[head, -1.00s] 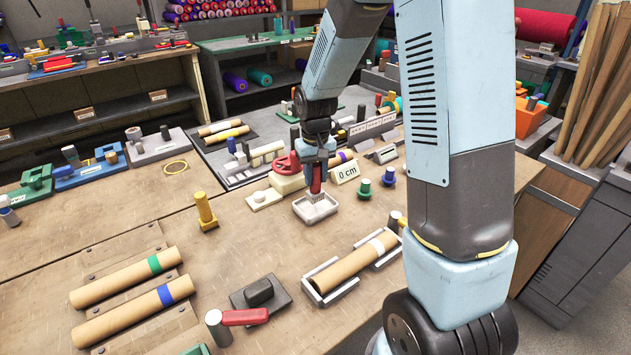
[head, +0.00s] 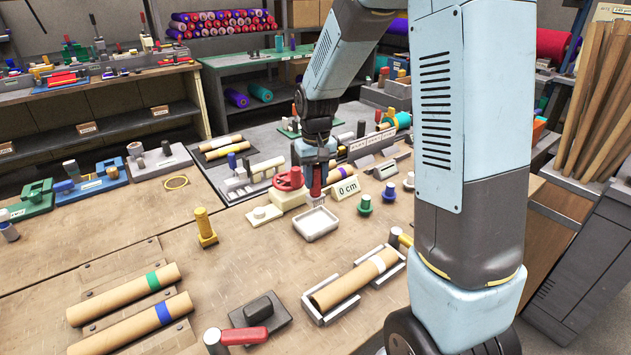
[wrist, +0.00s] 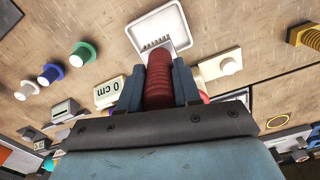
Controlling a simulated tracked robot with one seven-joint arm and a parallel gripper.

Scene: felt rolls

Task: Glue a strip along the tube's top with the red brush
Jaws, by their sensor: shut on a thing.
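My gripper (head: 316,163) is shut on the red brush (head: 316,184), which points down; in the wrist view the gripper (wrist: 158,88) clasps the ribbed red handle (wrist: 160,70). The pale bristles show in front of the white tray (wrist: 137,30). In the head view the tray (head: 317,236) lies just in front of the brush, which appears raised above the table. A brown cardboard tube (head: 345,286) with a white band lies in a grey cradle (head: 318,315), nearer than the tray. Whether glue is on the bristles I cannot tell.
A yellow post (head: 205,228), a 0 cm sign (head: 346,188) and a green knob (head: 365,205) stand near the tray. Table between tray and cradle is clear.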

